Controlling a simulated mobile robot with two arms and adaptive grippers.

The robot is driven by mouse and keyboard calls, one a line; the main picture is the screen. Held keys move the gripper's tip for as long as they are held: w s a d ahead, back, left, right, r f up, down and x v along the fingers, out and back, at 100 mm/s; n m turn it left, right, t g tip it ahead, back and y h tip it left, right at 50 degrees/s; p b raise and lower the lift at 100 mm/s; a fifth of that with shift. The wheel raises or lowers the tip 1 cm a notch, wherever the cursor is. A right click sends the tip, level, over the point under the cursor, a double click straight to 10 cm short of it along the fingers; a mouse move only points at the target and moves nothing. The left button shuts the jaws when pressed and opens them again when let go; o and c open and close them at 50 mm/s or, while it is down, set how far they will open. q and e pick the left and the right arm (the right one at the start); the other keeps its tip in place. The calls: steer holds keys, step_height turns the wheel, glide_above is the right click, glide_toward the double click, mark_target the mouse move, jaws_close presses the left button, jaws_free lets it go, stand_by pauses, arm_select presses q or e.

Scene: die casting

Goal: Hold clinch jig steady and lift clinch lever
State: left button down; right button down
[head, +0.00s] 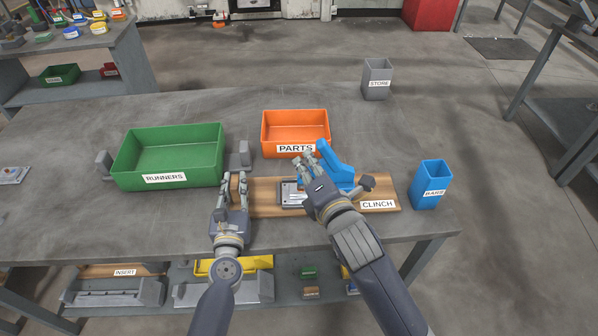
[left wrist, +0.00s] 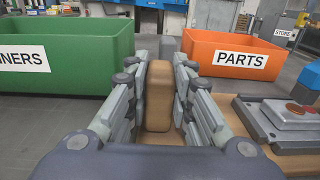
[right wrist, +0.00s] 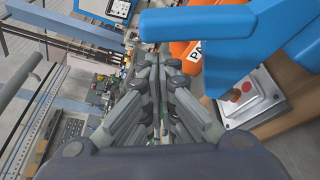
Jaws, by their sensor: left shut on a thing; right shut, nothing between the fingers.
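The clinch jig is a wooden board (head: 262,188) with a "CLINCH" label, lying on the grey table. It carries a grey metal plate (head: 290,193) and a blue clinch lever (head: 335,168). My left gripper (head: 235,180) is shut on an upright wooden block (left wrist: 158,95) at the board's left end. My right gripper (head: 305,166) is shut and empty, just left of the blue lever. In the right wrist view the lever's bar (right wrist: 205,22) passes above and right of my fingertips; contact cannot be told. Reddish-brown pieces (right wrist: 240,92) sit on the plate.
A green "RUNNERS" bin (head: 135,172) stands left of the jig, and an orange "PARTS" bin (head: 318,122) behind it.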

arm_select(q)
steer(key=shift+d, duration=0.1)
arm_select(e)
steer(key=shift+d+r, duration=0.25)
steer(key=shift+d, duration=0.15)
steer(key=shift+d+r, duration=0.1)
